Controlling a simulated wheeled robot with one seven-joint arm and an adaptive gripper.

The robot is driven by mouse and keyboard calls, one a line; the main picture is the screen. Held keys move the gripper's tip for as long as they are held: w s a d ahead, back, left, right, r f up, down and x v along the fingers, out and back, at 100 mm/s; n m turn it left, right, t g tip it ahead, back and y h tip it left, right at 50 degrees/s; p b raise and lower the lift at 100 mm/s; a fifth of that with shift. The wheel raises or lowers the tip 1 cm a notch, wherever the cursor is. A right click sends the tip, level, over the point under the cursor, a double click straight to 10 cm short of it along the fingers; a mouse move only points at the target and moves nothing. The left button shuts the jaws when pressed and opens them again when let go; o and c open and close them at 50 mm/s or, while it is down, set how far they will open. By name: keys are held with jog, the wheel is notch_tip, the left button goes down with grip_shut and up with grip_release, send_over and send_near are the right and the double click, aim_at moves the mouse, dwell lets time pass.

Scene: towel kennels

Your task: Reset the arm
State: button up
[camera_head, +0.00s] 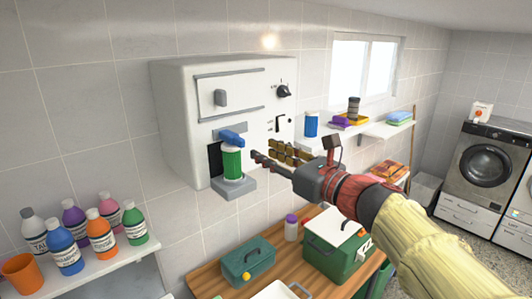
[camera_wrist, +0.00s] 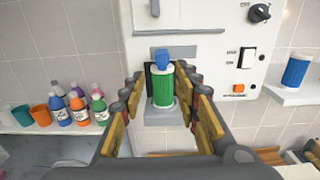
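My gripper (camera_head: 266,160) is held out in front of the white wall machine, with my arm reaching in from the lower right. In the wrist view the two fingers of my gripper (camera_wrist: 163,95) stand wide apart, with the green cup between them in the line of sight.
The white machine (camera_head: 180,120) has a knob and a switch. A left shelf (camera_head: 95,268) holds several bottles and an orange cup (camera_head: 22,272). A right shelf (camera_head: 385,130) holds a blue cup (camera_head: 311,124). Below, a wooden table (camera_head: 207,282) carries green boxes (camera_head: 248,262). Washers (camera_head: 488,165) stand far right.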

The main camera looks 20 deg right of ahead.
jog(key=w+d+f+m+h, duration=0.1)
jog(key=d+f+m+h, duration=0.1)
jog(key=d+m+h, duration=0.35)
jog(key=d+f+m+h, duration=0.3)
jog(key=d+m, duration=0.4)
jog(key=m, duration=0.4)
jog(key=s+d+f+m+g+h+b, duration=0.1)
jog(key=s+d+f+m+g+h, duration=0.2)
jog(key=f+m, duration=0.35)
jog(key=s+d+f+m+g+h+b, duration=0.1)
jog(key=s+d+f+m+h+b, duration=0.15)
jog(key=s+f+m, duration=0.35)
jog(key=s+a+f+m+g+y+b, duration=0.1)
jog(key=s+a+f+m+g+b, duration=0.1)
jog(key=s+f+m+g, duration=0.25)
jog(key=s+a+f+m+g+y+b, duration=0.1)
jog(key=s+a+f+m+y+b, duration=0.1)
jog(key=s+f+m, duration=0.45)
jog(key=s+a+f+g+y+b, duration=0.1)
jog(key=s+a+f+y+b, duration=0.2)
jog(key=s+a+f+b, duration=0.3)
jog(key=a+f+b, duration=0.4)
jog(key=a+f, duration=0.3)
jog(key=f, duration=0.2)
jog(key=shift+s+f+m+y, duration=0.2)
jog(key=shift+f+m+y, duration=0.1)
jog(key=shift+f+m, duration=0.1)
